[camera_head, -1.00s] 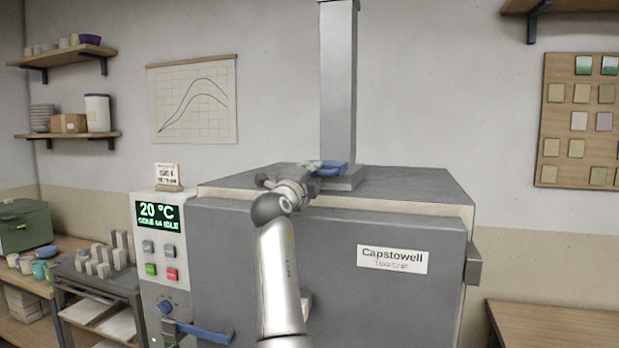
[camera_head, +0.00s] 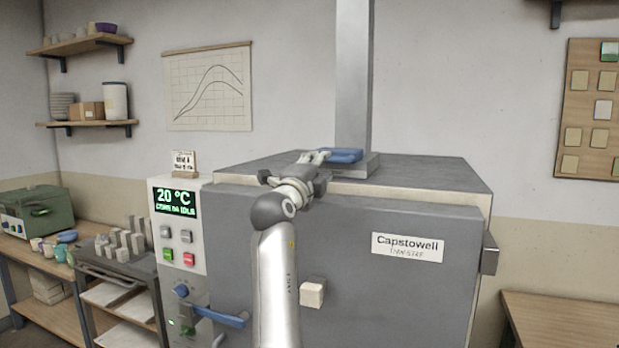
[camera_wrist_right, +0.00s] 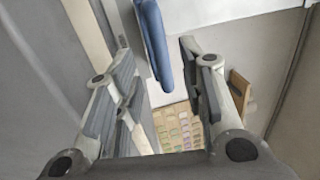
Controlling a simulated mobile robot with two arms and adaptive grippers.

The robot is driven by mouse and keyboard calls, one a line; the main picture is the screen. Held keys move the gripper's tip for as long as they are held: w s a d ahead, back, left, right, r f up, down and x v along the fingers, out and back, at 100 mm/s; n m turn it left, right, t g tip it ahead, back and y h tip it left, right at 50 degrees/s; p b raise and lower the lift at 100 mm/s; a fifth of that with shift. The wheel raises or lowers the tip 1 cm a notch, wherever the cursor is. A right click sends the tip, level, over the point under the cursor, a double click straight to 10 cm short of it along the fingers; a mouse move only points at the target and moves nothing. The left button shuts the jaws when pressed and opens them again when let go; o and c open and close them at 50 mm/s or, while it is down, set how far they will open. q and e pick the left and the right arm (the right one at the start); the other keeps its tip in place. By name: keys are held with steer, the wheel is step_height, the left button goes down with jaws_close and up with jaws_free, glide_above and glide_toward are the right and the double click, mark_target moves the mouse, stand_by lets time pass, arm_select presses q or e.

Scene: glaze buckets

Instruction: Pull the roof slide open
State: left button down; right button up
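The roof slide's blue handle (camera_head: 342,155) lies at the foot of the metal flue (camera_head: 353,80) on top of the grey kiln (camera_head: 400,174). My right gripper (camera_head: 314,158) is over the kiln roof, just left of the handle in the head view. In the right wrist view the blue handle (camera_wrist_right: 153,45) stands in the gap between the spread fingertips of the right gripper (camera_wrist_right: 155,58). It seems nearer the left finger, and no grip on it shows. The slide plate itself cannot be made out. My left gripper is not in view.
A control panel (camera_head: 178,225) reading 20 °C is left of the kiln door, with another blue lever (camera_head: 220,316) below. A pale block (camera_head: 313,292) sticks out of the door. A shelf trolley (camera_head: 115,285) stands left. A wooden table (camera_head: 560,318) is at right.

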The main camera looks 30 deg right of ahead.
steer(key=v, duration=0.6)
steer(key=shift+a, duration=0.1)
